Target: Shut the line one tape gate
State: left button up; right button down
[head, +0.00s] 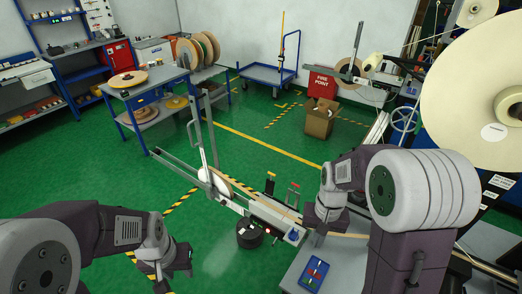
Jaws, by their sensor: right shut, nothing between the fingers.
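The tape line is a pale narrow rail (262,208) running diagonally at centre, with tan tape along it. Two small upright handles stand on it, one black and yellow (270,183), one red-topped (294,190). I cannot tell which part is the line one gate, nor whether it is open or shut. My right gripper (317,238) is shut and empty, pointing down beside the rail's near right end; its tips are hard to make out. My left gripper (182,266) is low at left, apart from the rail; its jaw opening is unclear.
A grey bench (297,268) with a blue panel (314,275) lies below the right gripper. A dark round object (249,233) is beside the rail. Upright arms (203,130) rise at its far end. Large reels (475,85) stand at right.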

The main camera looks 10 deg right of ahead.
aim_at(270, 184)
jog(key=i+j+z, duration=0.15)
jog(key=i+j, duration=0.5)
jog(key=i, duration=0.3)
jog(key=i+j+z, duration=0.15)
jog(key=i, duration=0.25)
